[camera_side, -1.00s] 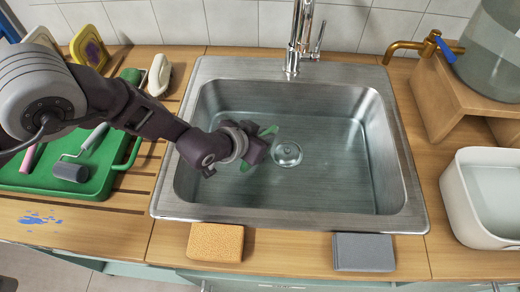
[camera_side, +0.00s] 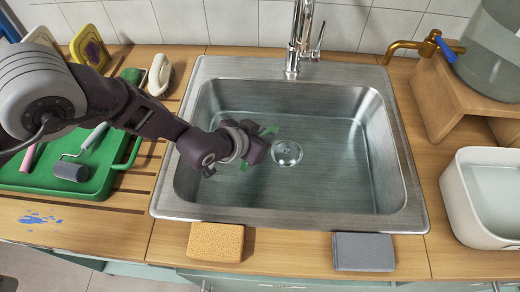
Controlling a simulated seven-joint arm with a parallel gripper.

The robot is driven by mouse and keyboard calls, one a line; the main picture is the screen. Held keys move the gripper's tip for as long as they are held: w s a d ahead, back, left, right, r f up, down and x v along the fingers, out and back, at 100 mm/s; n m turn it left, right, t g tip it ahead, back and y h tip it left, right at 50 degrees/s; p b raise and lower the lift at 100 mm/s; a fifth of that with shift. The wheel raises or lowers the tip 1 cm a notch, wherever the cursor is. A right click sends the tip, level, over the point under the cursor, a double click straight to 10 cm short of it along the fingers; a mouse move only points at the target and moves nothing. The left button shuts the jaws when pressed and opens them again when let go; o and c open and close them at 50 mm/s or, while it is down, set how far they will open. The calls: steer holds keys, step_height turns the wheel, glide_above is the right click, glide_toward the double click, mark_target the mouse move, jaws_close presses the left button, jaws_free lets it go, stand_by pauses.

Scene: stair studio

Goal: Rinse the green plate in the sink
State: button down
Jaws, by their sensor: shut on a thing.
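My gripper (camera_side: 262,150) is over the left half of the steel sink (camera_side: 330,215), low inside the basin. It is shut on the green plate (camera_side: 269,130). Only small green edges of the plate show above and below the gripper; the rest is hidden behind it. The plate's tilt is hard to tell. The basin seems to hold clear water, and the round drain (camera_side: 287,153) lies just right of the gripper. The tall chrome faucet (camera_side: 300,40) stands at the sink's back edge; no running stream shows.
A green tray (camera_side: 95,188) with a roller (camera_side: 72,170) lies at left under my arm. An orange sponge (camera_side: 215,242) and a grey sponge (camera_side: 363,252) lie at the front edge. A white tub (camera_side: 462,205) and a wooden stand (camera_side: 450,100) with a brass tap (camera_side: 412,46) are at right.

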step_height(320, 180, up, 20)
stand_by(1.4)
stand_by(1.9)
step_height(320, 180, up, 4)
steer(key=shift+f, duration=0.1)
stand_by(0.9)
